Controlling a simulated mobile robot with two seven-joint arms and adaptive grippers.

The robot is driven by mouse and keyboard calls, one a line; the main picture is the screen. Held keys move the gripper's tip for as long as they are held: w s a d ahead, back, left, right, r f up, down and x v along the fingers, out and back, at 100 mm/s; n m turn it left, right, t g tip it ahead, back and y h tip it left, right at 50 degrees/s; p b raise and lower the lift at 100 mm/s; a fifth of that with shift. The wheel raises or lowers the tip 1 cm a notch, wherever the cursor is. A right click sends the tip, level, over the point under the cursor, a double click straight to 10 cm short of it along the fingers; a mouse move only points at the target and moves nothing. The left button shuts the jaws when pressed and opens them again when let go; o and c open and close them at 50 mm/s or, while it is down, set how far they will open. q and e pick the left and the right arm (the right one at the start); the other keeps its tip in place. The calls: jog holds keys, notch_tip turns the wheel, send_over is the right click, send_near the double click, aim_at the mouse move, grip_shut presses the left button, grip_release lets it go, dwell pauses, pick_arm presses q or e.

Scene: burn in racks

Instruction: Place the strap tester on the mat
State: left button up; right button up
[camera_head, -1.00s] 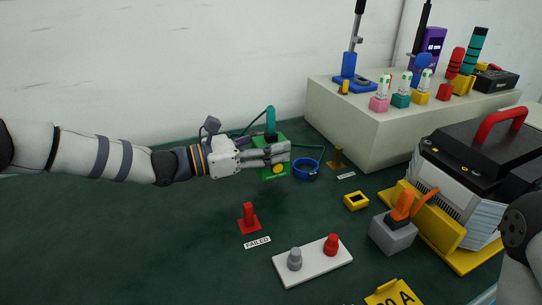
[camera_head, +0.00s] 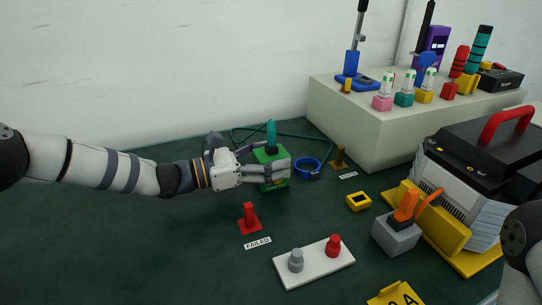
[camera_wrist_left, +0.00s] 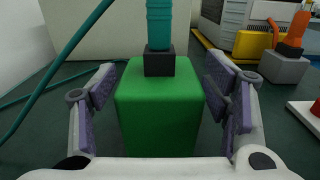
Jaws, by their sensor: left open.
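The strap tester is a green box with a teal post on top (camera_head: 271,153), standing upright on the dark green mat (camera_head: 180,250). A teal cord runs from it to a blue ring-shaped strap (camera_head: 307,169) lying beside it. My left gripper (camera_head: 279,168) is low at the box, with its fingers on either side. In the left wrist view the box (camera_wrist_left: 158,110) stands between the open fingers (camera_wrist_left: 160,110), with a gap visible on both sides. The box's base is partly hidden by the gripper. My right gripper is not in view.
A red post (camera_head: 249,218) by a FAILED label, a white plate (camera_head: 315,262) with two knobs and a yellow block (camera_head: 358,202) stand nearby. A raised pale bench (camera_head: 375,135) is behind right. A black-topped machine (camera_head: 475,165) stands right. The mat's left front is clear.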

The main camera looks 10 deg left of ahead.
pick_arm(q)
jog(key=v, duration=1.1)
jog(key=shift+w+a+r, duration=0.1)
jog(key=shift+w+a, duration=0.1)
jog(key=shift+a, duration=0.1)
jog(key=shift+o, duration=0.5)
jog(key=shift+s+a+r, duration=0.15)
jog(key=shift+s+r, duration=0.05)
jog(key=shift+s, duration=0.05)
notch_tip(320, 180, up, 6)
jog(key=g+y+p, duration=0.2)
jog(key=shift+y, duration=0.5)
jog(key=d+f, duration=0.1)
jog(key=w+d+f, duration=0.1)
jog(key=w+d+f+b, duration=0.1)
jog(key=d, duration=0.1)
jog(key=shift+f, duration=0.4)
jog(key=x, duration=0.5)
jog(key=r+x, duration=0.1)
jog(key=x, duration=0.1)
jog(key=shift+w+d+b, duration=0.25)
jog(key=shift+w+b, duration=0.05)
jog(key=shift+b, duration=0.05)
jog(key=shift+r, duration=0.1)
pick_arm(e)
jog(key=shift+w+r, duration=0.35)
pick_arm(q)
jog(key=c, duration=1.5)
